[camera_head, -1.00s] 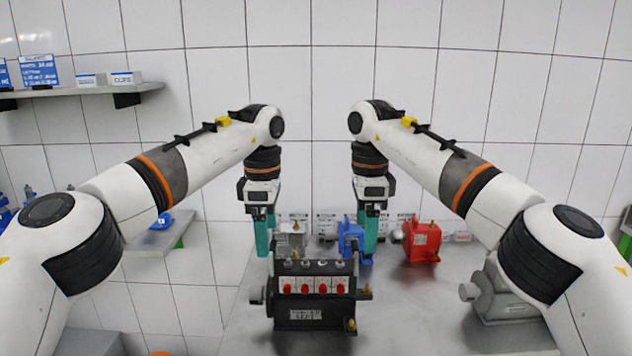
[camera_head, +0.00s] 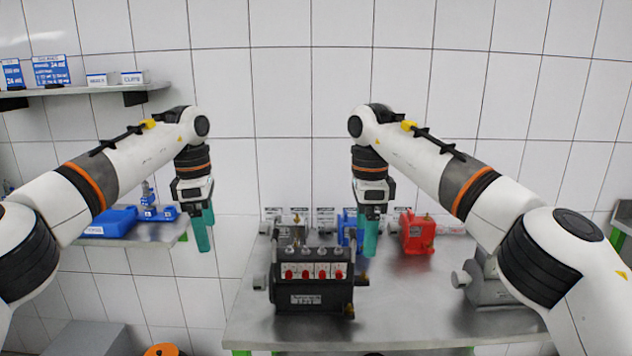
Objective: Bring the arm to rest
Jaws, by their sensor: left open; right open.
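My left gripper (camera_head: 200,229) hangs with its teal fingers pointing down, left of the metal table and in front of the tiled wall. It holds nothing that I can see, and its fingers overlap in this view. My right gripper (camera_head: 371,236) also points down, over the table, just right of the black pump (camera_head: 312,299) with red caps. Its teal fingers overlap too, and they partly cover a blue pump (camera_head: 347,230) behind them. I see nothing held there.
The metal table (camera_head: 400,318) also carries a red pump (camera_head: 418,232), a grey pump (camera_head: 484,284) at the right and a silver pump (camera_head: 291,229) at the back. A side shelf (camera_head: 128,234) with blue parts (camera_head: 108,220) stands left. A wall shelf (camera_head: 90,91) holds boxes.

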